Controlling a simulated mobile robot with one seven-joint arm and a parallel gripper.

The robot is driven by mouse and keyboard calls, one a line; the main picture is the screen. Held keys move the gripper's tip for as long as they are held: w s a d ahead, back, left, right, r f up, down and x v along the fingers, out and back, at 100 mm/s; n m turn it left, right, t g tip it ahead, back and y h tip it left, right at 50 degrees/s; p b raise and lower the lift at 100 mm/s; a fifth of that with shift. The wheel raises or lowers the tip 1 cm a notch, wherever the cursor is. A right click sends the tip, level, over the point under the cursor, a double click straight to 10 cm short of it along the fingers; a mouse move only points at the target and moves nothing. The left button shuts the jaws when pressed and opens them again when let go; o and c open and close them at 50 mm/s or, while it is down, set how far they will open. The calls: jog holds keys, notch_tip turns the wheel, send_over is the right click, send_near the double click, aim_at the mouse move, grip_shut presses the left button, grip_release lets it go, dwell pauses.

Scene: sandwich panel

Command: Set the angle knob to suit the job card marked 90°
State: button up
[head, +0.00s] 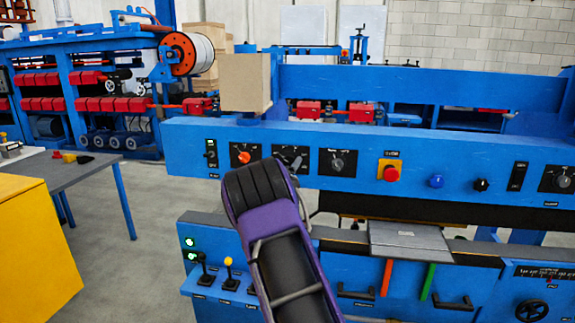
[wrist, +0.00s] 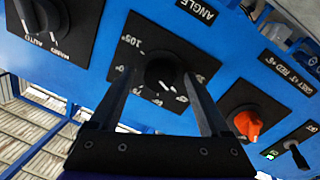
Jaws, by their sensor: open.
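The angle knob (wrist: 165,72) is a round black knob on a black plate in the wrist view, under an upside-down ANGLE label. The 105° mark reads at its upper left; other marks run below and right, partly hidden or too small to read. A light mark shows at the knob's lower edge; I cannot tell its exact setting. My gripper (wrist: 160,80) is open, one finger on each side of the knob; contact is unclear. In the head view the angle knob (head: 291,157) is beside my arm's dark end. I cannot make out a card marked 90°.
An orange knob (wrist: 247,124) is close to the right finger in the wrist view. An AUTO/MANU knob (wrist: 42,15) is at upper left. A red button (head: 391,174) and levers are on the blue machine. A grey table (head: 85,175) stands at left.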

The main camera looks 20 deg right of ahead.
grip_shut()
dwell(0.5)
